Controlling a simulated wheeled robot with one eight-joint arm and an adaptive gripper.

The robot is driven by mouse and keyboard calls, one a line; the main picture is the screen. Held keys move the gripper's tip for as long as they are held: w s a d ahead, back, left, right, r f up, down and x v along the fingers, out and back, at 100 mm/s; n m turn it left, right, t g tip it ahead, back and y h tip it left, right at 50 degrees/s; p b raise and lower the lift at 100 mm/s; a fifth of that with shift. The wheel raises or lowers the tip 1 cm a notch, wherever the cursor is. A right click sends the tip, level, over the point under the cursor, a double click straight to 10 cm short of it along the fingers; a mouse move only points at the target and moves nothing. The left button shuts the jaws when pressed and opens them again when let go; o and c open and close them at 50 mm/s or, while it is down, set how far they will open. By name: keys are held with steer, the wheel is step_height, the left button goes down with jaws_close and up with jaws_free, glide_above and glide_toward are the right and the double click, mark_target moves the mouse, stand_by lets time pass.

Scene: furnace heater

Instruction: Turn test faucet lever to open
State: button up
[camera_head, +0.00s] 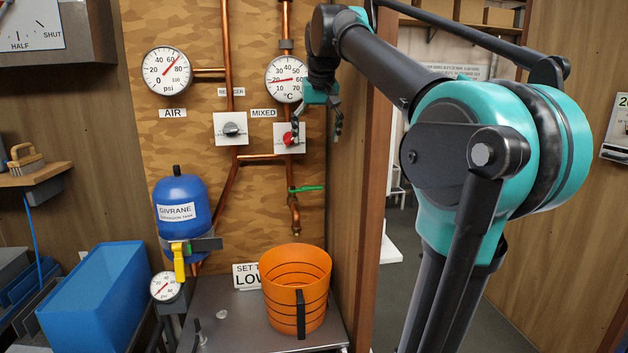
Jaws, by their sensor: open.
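The test faucet is a copper spout (295,222) on the wall panel. Its green lever (308,188) lies roughly horizontal and points right from the pipe. My gripper (317,138) is open and hangs above the lever, in front of the panel, with its fingers pointing down. It looks empty and apart from the lever. Its left finger overlaps the red knob (288,138) in this view; I cannot tell whether they touch.
An orange bucket (311,325) stands below the spout on a grey bench (225,320). A blue tank (182,192) with a yellow lever (179,262) is at left. The temperature gauge (283,80) is beside my gripper. A wooden partition edge (372,220) stands close to the right.

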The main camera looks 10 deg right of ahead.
mark_target(312, 187)
steer(key=x, duration=1.6)
steer(key=shift+w+f, duration=0.15)
steer(key=shift+f, duration=0.1)
steer(key=c, duration=1.7)
